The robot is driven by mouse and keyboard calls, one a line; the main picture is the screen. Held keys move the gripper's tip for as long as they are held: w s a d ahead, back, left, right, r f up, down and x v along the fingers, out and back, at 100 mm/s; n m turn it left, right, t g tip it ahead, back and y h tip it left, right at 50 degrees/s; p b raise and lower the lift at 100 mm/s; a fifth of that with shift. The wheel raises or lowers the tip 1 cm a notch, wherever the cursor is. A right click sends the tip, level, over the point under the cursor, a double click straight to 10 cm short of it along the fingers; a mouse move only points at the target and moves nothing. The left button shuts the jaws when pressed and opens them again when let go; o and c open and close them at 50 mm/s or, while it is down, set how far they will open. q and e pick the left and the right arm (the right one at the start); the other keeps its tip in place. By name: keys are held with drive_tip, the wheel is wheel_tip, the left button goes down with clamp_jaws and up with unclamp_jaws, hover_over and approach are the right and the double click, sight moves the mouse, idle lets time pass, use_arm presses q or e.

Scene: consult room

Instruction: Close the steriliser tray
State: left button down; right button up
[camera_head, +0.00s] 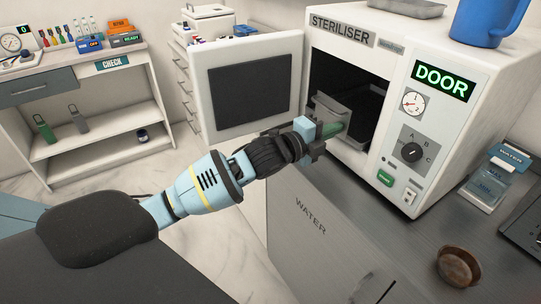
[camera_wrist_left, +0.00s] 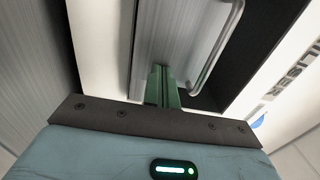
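The white steriliser (camera_head: 340,28) stands on the counter with its door (camera_head: 247,85) swung open to the left. The metal steriliser tray (camera_head: 334,107) sits in the dark chamber, its front near the opening. My left gripper (camera_head: 334,128) is at the tray's front, with its green fingers together. In the left wrist view the fingers (camera_wrist_left: 163,86) look shut and empty, pointing at the tray's front panel (camera_wrist_left: 175,45). The tray's bar handle (camera_wrist_left: 218,52) is beside them on the right, outside the fingers. Whether the fingertips touch the panel I cannot tell. My right gripper is not in view.
A green-lit DOOR display (camera_head: 443,80) and a dial (camera_head: 411,152) are on the steriliser's front. A brown bowl (camera_head: 459,266) and a water container (camera_head: 486,187) stand on the counter to the right. A blue mug (camera_head: 487,22) stands on top. A shelf unit (camera_head: 95,125) is at the far left.

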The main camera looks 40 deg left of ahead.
sight(349, 133)
use_arm(q)
drive_tip(key=x, duration=0.5)
drive_tip(key=shift+w+d+b, duration=0.15)
drive_tip(key=shift+w+b, duration=0.15)
drive_tip(key=shift+b, duration=0.05)
drive_tip(key=shift+w+d, duration=0.15)
drive_tip(key=shift+w, duration=0.3)
drive_tip(key=shift+r, duration=0.15)
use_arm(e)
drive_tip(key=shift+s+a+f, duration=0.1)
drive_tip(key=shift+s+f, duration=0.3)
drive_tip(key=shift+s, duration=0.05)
use_arm(q)
drive_tip(key=shift+r, duration=0.15)
drive_tip(key=shift+s, duration=0.1)
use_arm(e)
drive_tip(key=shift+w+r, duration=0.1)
